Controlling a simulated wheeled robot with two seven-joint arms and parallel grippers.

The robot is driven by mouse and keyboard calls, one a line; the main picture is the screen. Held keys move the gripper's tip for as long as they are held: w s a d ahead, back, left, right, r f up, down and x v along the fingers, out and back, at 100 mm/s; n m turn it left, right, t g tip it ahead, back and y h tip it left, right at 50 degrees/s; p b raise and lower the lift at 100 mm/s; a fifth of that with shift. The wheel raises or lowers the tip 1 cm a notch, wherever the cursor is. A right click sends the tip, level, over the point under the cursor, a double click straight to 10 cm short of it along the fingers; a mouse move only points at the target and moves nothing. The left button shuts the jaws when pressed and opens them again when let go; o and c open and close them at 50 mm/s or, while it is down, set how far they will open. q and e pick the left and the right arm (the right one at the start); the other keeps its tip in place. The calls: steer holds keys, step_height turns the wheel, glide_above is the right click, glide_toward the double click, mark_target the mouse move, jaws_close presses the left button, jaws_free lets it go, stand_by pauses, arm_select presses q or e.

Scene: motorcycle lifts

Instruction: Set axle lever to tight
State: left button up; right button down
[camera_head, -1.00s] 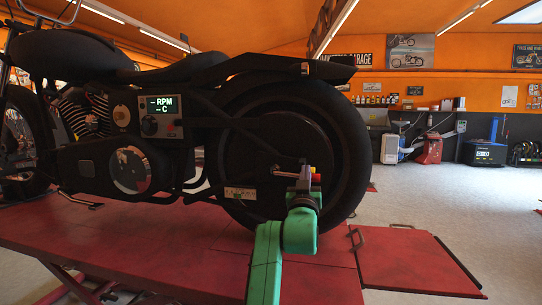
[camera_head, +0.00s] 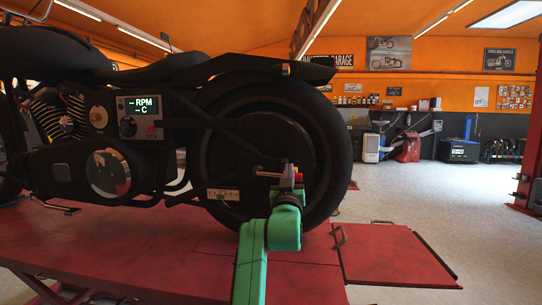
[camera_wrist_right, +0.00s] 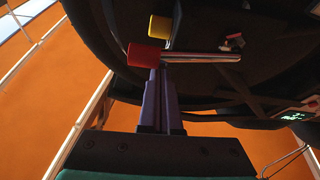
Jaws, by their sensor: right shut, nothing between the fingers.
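The axle lever (camera_head: 268,174) is a thin silver rod at the rear wheel's hub in the head view. In the right wrist view, the lever (camera_wrist_right: 205,57) runs sideways to a red end (camera_wrist_right: 143,55). A yellow knob (camera_wrist_right: 159,27) is just beyond it. My right gripper (camera_head: 289,178) is at the hub, on the green arm. In the right wrist view, its purple fingers (camera_wrist_right: 161,72) are shut and empty, with the tips by the lever's red end. I cannot tell whether they touch it. My left gripper is not in view.
The black motorcycle (camera_head: 105,120) stands on a red lift (camera_head: 130,245). A small marked plate (camera_head: 223,194) is left of the hub. A red ramp plate (camera_head: 400,262) extends to the right. The grey floor (camera_head: 440,205) at the right is largely clear.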

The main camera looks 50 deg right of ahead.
arm_select(q)
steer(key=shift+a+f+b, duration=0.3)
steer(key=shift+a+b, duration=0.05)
steer(key=shift+b, duration=0.6)
arm_select(e)
steer(key=s+a, duration=0.5)
steer(key=a, duration=0.3)
steer(key=shift+s+f, duration=0.3)
steer(key=shift+f, duration=0.1)
